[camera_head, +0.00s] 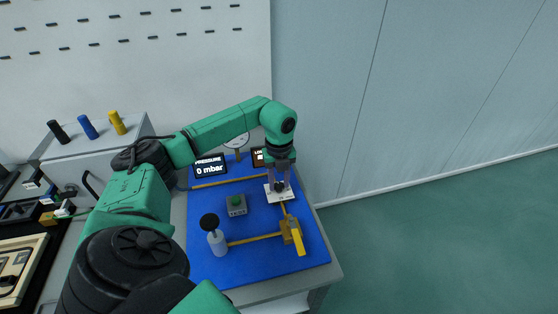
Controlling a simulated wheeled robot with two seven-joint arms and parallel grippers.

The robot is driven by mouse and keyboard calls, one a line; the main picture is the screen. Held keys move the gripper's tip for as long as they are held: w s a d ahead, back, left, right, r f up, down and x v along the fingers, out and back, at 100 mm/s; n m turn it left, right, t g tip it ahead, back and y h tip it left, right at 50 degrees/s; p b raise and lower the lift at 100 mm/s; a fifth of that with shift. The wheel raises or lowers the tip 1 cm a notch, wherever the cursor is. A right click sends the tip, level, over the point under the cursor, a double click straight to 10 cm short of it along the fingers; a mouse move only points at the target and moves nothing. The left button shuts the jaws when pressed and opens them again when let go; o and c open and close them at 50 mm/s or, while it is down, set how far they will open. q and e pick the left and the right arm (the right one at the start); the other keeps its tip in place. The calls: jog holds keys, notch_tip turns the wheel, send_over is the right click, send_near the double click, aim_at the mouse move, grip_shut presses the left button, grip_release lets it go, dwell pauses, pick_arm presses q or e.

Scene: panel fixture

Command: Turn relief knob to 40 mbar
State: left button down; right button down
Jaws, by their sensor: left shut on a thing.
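A blue panel (209,271) on a table holds the fixture. My left arm reaches over it from the left, and its gripper (280,190) points down at a white plate (271,197) at the panel's right side. The gripper is shut on a small dark knob at that plate, mostly hidden by the fingers. A black display (210,168) at the back reads "PRESSURE 0 mbar". A second display (257,157), partly hidden by my arm, begins with "LO". A round gauge (236,142) behind is partly covered by my arm. My right gripper is not in view.
A grey box with a green button (237,205) sits mid-panel. A white cylinder with a black top (217,238) stands at the front left. A yellow valve lever (297,237) is at the front right, joined by yellow pipes. Open floor lies right.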

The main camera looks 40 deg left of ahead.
aim_at(279, 185)
pick_arm(q)
jog(key=shift+w+a+r, duration=0.1)
jog(key=shift+w+r, duration=0.05)
jog(key=shift+r, duration=0.05)
jog(key=shift+c, duration=2.4)
grip_release()
jog(key=shift+f, duration=0.1)
notch_tip(279, 185, up, 15)
jog(key=shift+f+b, duration=0.2)
jog(key=shift+b, duration=0.15)
jog(key=shift+f, duration=0.1)
